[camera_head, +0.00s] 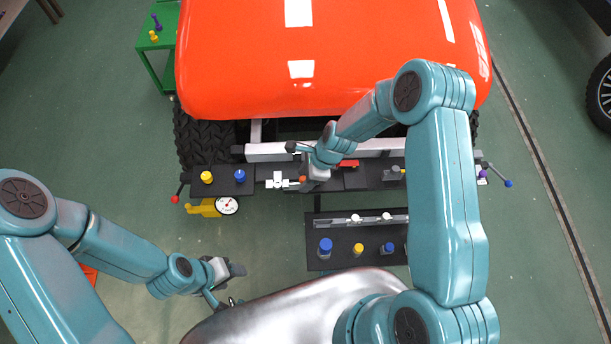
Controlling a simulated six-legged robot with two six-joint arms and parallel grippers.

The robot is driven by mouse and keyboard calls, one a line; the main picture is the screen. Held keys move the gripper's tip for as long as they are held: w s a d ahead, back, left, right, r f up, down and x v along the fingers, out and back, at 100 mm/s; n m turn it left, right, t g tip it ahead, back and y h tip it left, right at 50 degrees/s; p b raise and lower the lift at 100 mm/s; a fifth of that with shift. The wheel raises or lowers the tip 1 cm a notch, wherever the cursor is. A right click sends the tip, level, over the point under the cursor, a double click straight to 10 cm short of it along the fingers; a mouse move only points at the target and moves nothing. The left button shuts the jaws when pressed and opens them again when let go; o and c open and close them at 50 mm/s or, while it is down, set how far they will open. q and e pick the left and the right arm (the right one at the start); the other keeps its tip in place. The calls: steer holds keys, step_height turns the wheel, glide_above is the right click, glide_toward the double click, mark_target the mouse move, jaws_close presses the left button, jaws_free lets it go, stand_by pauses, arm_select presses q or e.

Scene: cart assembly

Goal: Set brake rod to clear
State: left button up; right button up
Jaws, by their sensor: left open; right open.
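I cannot tell for sure which part is the brake rod. A thin rod with a red knob (175,199) sticks out at the left end of the dark bench strip, and a rod with a blue knob (507,183) sticks out at its right end. A white fitting (279,181) with an orange part beside it sits mid-strip. My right gripper (303,166) is open over the strip, just right of the white fitting; whether it touches anything there is unclear. My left gripper (230,287) is open and empty over the floor at lower left, away from the strip.
The orange cart body (330,50) stands behind the strip on black tyres. A dark tray (325,258) with blue and yellow pegs lies in front. A green stand (151,45) is at upper left.

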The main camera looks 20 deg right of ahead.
steer(key=shift+c, duration=0.6)
jaws_close()
steer(key=shift+s+d, duration=0.25)
steer(key=shift+d, duration=0.65)
steer(key=shift+s+d, duration=0.25)
steer(key=shift+d, duration=0.6)
steer(key=shift+a, duration=0.1)
steer(key=shift+o, duration=0.6)
jaws_free()
steer(key=shift+r, duration=0.1)
steer(key=v, duration=1.6)
